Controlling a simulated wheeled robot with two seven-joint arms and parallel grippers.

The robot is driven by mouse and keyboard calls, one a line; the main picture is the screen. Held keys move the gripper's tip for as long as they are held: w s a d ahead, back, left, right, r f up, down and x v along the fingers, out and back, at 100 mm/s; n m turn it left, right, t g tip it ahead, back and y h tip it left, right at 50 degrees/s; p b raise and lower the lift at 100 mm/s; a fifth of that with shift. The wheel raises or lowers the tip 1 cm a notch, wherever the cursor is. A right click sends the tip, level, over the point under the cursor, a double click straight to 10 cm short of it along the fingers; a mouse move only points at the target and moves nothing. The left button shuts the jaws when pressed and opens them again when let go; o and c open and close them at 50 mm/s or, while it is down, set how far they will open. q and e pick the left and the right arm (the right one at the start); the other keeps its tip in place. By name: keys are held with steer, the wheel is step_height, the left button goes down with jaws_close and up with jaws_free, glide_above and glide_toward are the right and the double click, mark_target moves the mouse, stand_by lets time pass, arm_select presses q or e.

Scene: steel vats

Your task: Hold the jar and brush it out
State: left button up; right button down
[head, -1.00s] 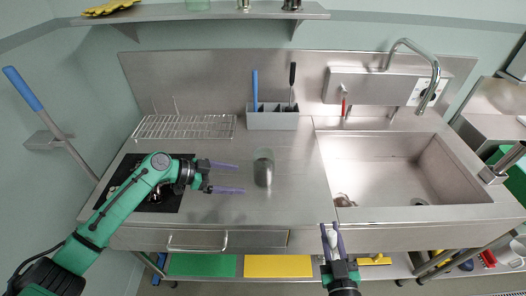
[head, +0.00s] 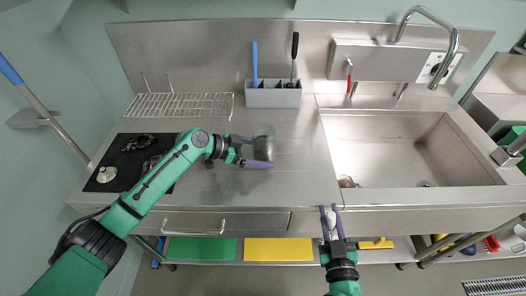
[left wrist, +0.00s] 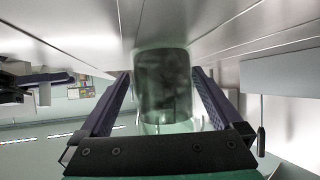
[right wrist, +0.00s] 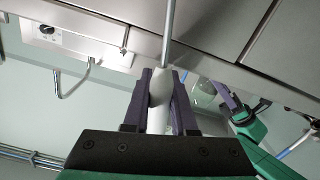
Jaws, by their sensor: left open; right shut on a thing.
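The glass jar (head: 264,143), clear with a dark grey band of residue inside, stands upright on the steel counter. My left gripper (head: 258,152) is open with its fingers on either side of the jar. In the left wrist view the jar (left wrist: 163,85) sits between the two fingers, with small gaps at its sides. My right gripper (head: 329,212) is in front of the counter edge by the sink. It is shut on a white handle (right wrist: 158,105) with a thin grey rod, seen in the right wrist view. The handle's far end is out of sight, so I cannot confirm a brush head.
A grey holder (head: 272,95) with a blue-handled and a black-handled tool stands behind the jar. A wire rack (head: 180,106) and black mat (head: 120,165) are left. The sink (head: 400,150) with a tap is right. The counter between jar and sink is clear.

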arm_select(q)
steer(key=shift+w+f, duration=0.1)
steer(key=shift+w, duration=0.05)
steer(key=c, duration=0.7)
